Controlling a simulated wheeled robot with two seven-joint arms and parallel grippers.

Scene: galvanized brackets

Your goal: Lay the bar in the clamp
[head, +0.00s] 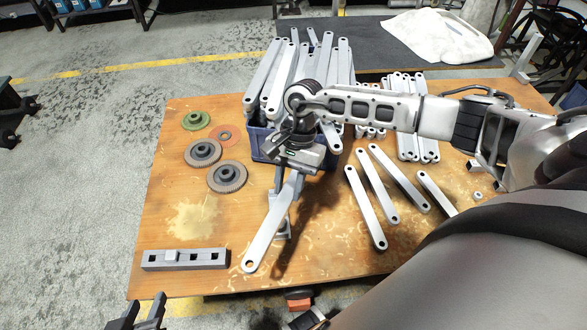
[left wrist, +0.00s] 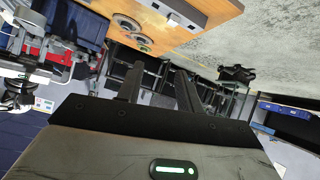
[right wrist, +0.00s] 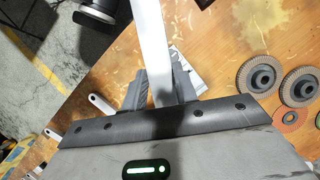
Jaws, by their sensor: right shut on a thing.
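My right gripper (head: 288,182) is shut on a long silver bar (head: 266,232) with a hole near its end. The bar is held near its upper end and slants down to the lower left above the table. In the right wrist view the bar (right wrist: 153,45) runs between the fingers. A grey metal fixture (head: 283,230), perhaps the clamp, is partly hidden behind the bar. I cannot tell whether they touch. My left gripper (head: 141,318) is open and empty off the table's front left edge; its spread fingers also show in the left wrist view (left wrist: 158,88).
A grey rail with square holes (head: 212,258) lies at the front left of the wooden table (head: 160,210). Abrasive discs (head: 227,176) lie at left. A blue bin (head: 262,147) full of bars stands behind my right gripper. Several loose bars (head: 366,207) lie to the right.

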